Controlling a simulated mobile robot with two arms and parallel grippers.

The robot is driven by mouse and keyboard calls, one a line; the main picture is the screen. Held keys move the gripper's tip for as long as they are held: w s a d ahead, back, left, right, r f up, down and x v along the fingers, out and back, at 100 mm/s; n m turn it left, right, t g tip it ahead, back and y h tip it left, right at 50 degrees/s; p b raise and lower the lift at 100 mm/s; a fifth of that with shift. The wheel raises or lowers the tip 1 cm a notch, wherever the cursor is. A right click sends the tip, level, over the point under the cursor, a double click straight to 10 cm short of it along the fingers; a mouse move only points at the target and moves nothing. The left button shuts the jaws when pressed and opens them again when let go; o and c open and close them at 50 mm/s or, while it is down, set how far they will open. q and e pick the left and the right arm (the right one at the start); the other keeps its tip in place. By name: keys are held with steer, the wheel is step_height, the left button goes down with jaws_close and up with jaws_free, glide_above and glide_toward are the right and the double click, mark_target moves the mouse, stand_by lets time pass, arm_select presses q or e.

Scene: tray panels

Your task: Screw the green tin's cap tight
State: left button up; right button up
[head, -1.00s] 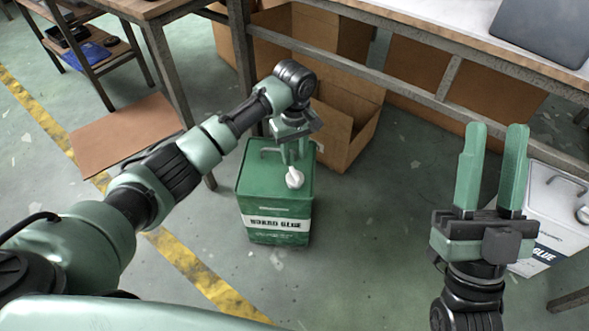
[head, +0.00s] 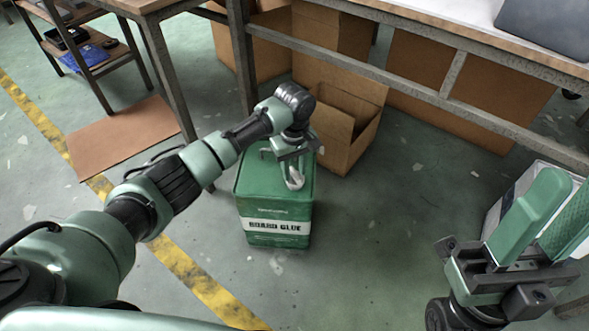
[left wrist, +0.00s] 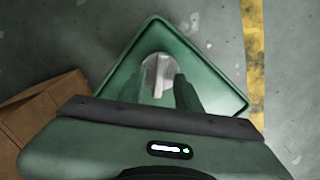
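The green tin (head: 263,187) stands upright on the floor, with a white label band reading "BOARD GLUE" on its side. Its pale cap (head: 295,181) sits on the top near the right edge; the left wrist view shows it as a round cap (left wrist: 160,72) with a raised grip bar. My left gripper (head: 291,172) is down at the cap. In the left wrist view its fingers (left wrist: 160,88) stand apart, one on either side of the cap, with space beside the bar. Contact with the cap's rim cannot be told. My right gripper (head: 553,205) is open and empty at the right.
A white tin (head: 497,222) stands at the right, partly hidden behind my right gripper. An open cardboard box (head: 350,147) stands close behind the green tin, under the workbench (head: 425,50). A flat cardboard sheet (head: 125,138) lies at the left. The floor in front is clear.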

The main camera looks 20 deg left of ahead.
arm_select(q)
jaws_close()
